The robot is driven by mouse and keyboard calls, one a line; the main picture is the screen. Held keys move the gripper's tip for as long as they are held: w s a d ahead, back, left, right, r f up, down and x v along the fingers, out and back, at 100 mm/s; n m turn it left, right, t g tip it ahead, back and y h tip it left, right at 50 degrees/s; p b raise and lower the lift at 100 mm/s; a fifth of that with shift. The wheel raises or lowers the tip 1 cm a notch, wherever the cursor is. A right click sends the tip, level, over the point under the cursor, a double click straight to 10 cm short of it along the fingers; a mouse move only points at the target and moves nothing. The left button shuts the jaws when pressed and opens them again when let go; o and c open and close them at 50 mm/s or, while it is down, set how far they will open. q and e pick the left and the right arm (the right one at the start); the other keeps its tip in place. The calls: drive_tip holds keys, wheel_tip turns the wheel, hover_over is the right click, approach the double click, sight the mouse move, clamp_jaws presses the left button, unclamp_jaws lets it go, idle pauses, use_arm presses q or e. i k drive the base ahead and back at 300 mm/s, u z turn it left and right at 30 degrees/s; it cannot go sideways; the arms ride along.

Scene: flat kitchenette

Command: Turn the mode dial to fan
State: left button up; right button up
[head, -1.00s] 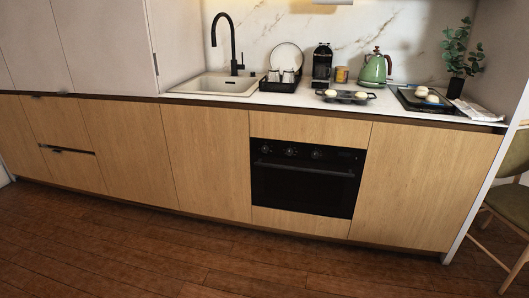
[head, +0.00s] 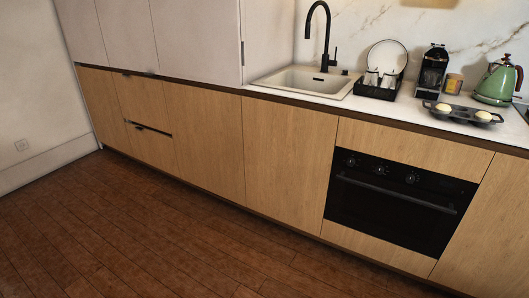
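A black built-in oven (head: 397,201) sits in the wooden cabinet front at the right of the head view. Several round dials stand in a row along its top panel. The left dial (head: 351,162), the middle dial (head: 382,169) and the right dial (head: 411,177) are small here, and their markings cannot be read. I cannot tell which one is the mode dial or where it points. The oven door with its long handle (head: 395,193) is closed. Neither of my grippers is in view.
The wooden floor (head: 190,240) before the cabinets is clear. A white wall (head: 35,90) stands at the left.

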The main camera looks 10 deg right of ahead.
sight(350, 161)
drive_tip(key=u, duration=0.6)
drive_tip(key=i, duration=1.05)
drive_tip(key=z, duration=0.45)
drive_tip(key=i, duration=1.1)
drive_tip(key=z, duration=1)
